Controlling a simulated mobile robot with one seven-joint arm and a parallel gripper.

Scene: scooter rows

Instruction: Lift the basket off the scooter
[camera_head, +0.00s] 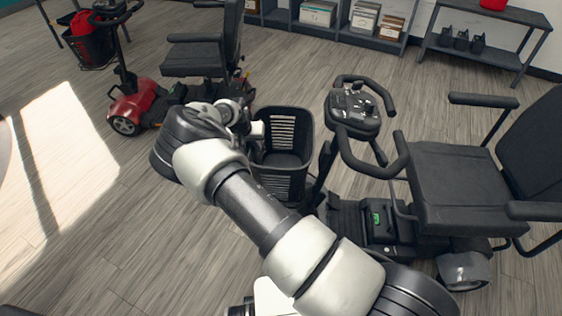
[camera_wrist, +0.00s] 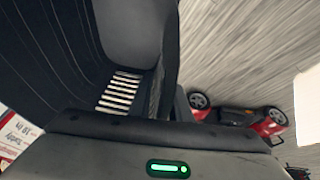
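The black basket (camera_head: 284,160) hangs at the front of the dark scooter (camera_head: 455,190), below its handlebars. It is upright, with slotted walls, and looks empty. My gripper (camera_head: 257,131) is at the basket's left rim in the head view, partly hidden behind my own wrist. In the wrist view the basket (camera_wrist: 50,60) fills the upper left, very close, with light slots in its wall. The gripper's fingertips cannot be made out clearly in either view. I cannot tell whether they have closed on the rim.
A red scooter (camera_head: 136,106) with its own basket (camera_head: 90,45) stands at the back left; it also shows in the wrist view (camera_wrist: 240,118). A low shelf (camera_head: 385,40) and a side bench (camera_head: 500,58) line the back wall. The floor left of my arm is clear.

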